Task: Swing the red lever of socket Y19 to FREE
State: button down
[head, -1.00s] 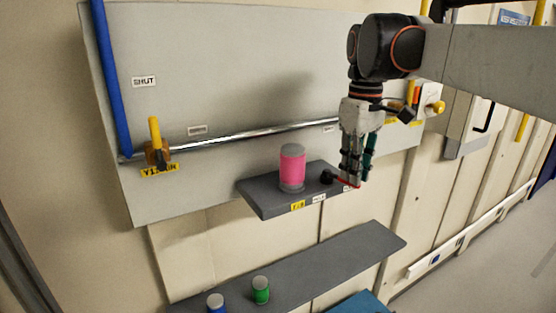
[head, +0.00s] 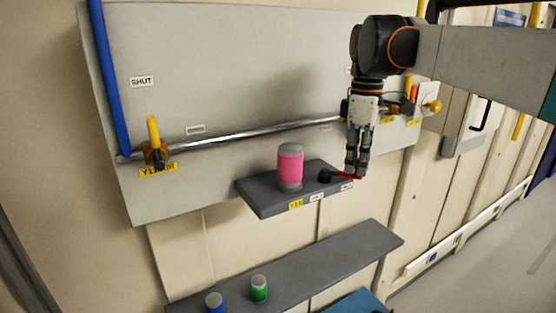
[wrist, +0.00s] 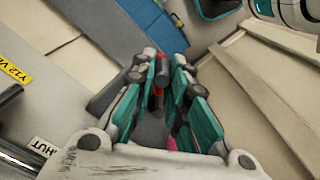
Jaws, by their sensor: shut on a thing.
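The red lever (head: 346,177) runs from a black pivot (head: 325,176) at the right end of a grey shelf block (head: 262,200). It points right, past the block's edge. A pink cylinder with grey ends (head: 290,167) stands upright in the block, left of the pivot. A yellow tag, seemingly Y19 (head: 296,204), is on the front edge, with two small white labels too small to read beside it. My gripper (head: 357,172) points down and is shut on the lever's outer part. In the wrist view a red piece of the lever (wrist: 161,62) shows between the fingers (wrist: 160,88).
A metal rail (head: 250,132) crosses the wall panel behind the block. A yellow-handled valve (head: 153,130) and blue pole (head: 110,80) are at left. Yellow and orange fittings (head: 432,106) are behind my arm.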

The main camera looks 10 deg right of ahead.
jog(key=shift+d+r, duration=0.1)
jog(key=shift+d, duration=0.1)
jog(key=c, duration=1.8)
grip_release()
jog(key=shift+o, duration=1.2)
jog(key=shift+s+d, duration=0.3)
jog(key=shift+d, duration=0.15)
jog(key=shift+w+a, duration=0.2)
jog(key=shift+a, duration=0.2)
notch_tip(320, 180, up, 12)
jog(key=shift+d, duration=0.15)
